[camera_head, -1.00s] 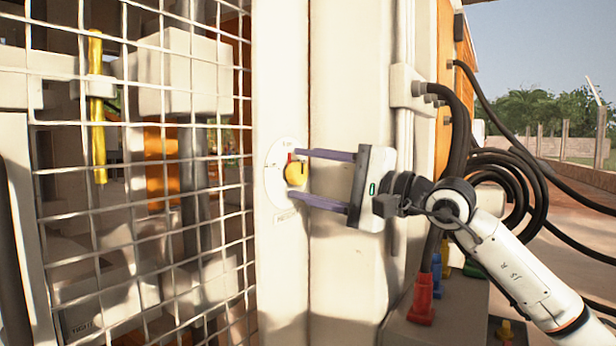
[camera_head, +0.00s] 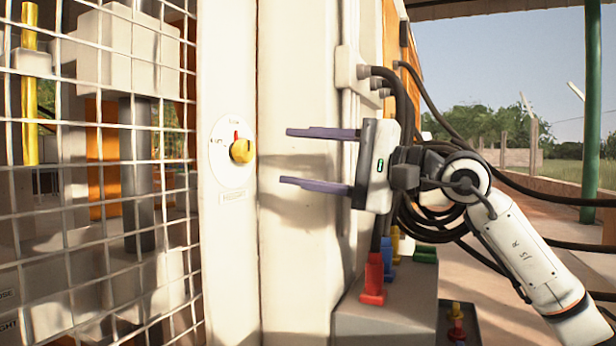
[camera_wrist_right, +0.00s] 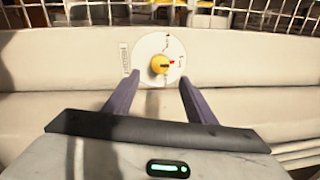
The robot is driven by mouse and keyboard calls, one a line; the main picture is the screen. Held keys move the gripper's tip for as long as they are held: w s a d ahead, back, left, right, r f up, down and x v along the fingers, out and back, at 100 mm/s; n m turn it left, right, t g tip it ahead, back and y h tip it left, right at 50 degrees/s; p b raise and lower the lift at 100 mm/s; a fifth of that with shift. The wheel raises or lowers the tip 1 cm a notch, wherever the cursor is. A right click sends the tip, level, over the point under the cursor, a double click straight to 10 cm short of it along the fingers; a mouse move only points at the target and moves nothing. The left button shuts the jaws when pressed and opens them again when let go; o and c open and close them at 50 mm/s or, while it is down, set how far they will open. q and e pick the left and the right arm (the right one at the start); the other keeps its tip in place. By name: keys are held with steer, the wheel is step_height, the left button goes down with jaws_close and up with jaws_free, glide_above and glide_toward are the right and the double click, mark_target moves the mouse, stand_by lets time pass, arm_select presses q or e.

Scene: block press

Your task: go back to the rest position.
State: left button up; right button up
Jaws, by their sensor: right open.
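My right gripper (camera_head: 322,157) is open and empty, its two purple fingers pointing left in the head view. It is to the right of a yellow knob (camera_head: 242,150) on a round white dial plate (camera_head: 222,163), with a clear gap between the fingertips and the knob. The plate is on a pale post and has a red mark above the knob. In the right wrist view the knob (camera_wrist_right: 159,64) shows ahead, between and beyond the open fingers (camera_wrist_right: 160,85). My left gripper is not in view.
A wire mesh guard (camera_head: 90,200) stands at the left, with a yellow bar (camera_head: 29,95) behind it. Black hoses (camera_head: 405,100) hang behind my right arm. Red, blue and green connectors stand on a grey box (camera_head: 390,320) below. A green post (camera_head: 591,110) is at the far right.

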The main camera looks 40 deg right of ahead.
steer(key=shift+s+d, duration=0.2)
steer(key=shift+s, duration=0.35)
steer(key=shift+f, duration=0.1)
